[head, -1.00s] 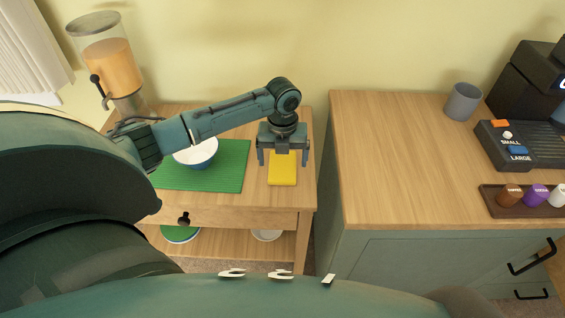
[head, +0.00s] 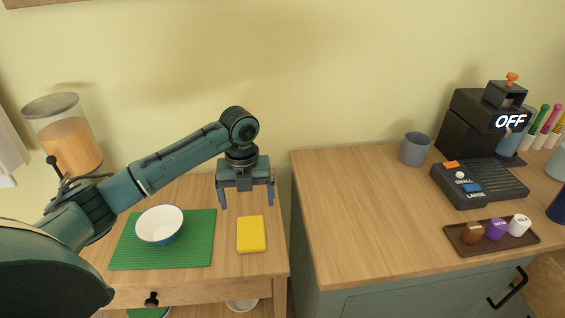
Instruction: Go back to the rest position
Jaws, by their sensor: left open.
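My left gripper (head: 246,196) is open and empty. It points down in the air above the back right part of the small wooden table (head: 196,190), behind and above a yellow block-like item (head: 251,234). The yellow item lies flat on the table, apart from the fingers. My right gripper is not in the head view.
A white bowl with a blue outside (head: 160,224) stands on a green mat (head: 195,255). A dispenser (head: 66,135) stands at the left. The counter (head: 330,190) holds a grey cup (head: 415,149), a black machine (head: 475,125) and a capsule tray (head: 458,240); its left part is clear.

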